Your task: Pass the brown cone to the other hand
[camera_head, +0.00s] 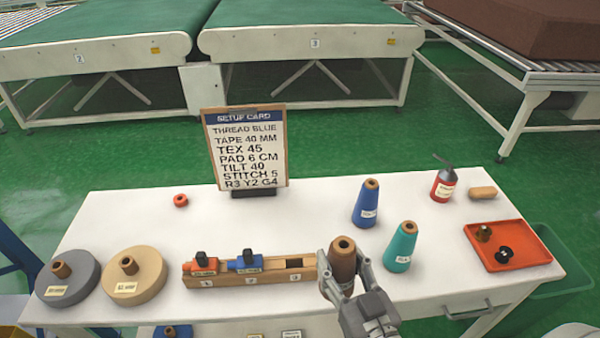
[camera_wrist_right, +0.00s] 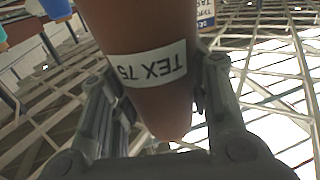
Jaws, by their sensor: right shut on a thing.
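The brown cone (camera_head: 342,262) is upright at the front edge of the white table, right of the wooden block. My right gripper (camera_head: 338,288) is shut on it. In the right wrist view the brown cone (camera_wrist_right: 150,95) fills the middle between the two fingers (camera_wrist_right: 160,110), with a white label reading TEX 75 upside down. Whether the cone's base touches the table cannot be told. My left gripper is not in view.
A teal cone (camera_head: 401,247) and a blue cone (camera_head: 366,204) stand just right of the brown cone. The wooden block (camera_head: 225,280) holds red and blue pieces. A setup card (camera_head: 246,150), spools (camera_head: 140,283) and an orange tray (camera_head: 527,258) also stand here. The table's middle is clear.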

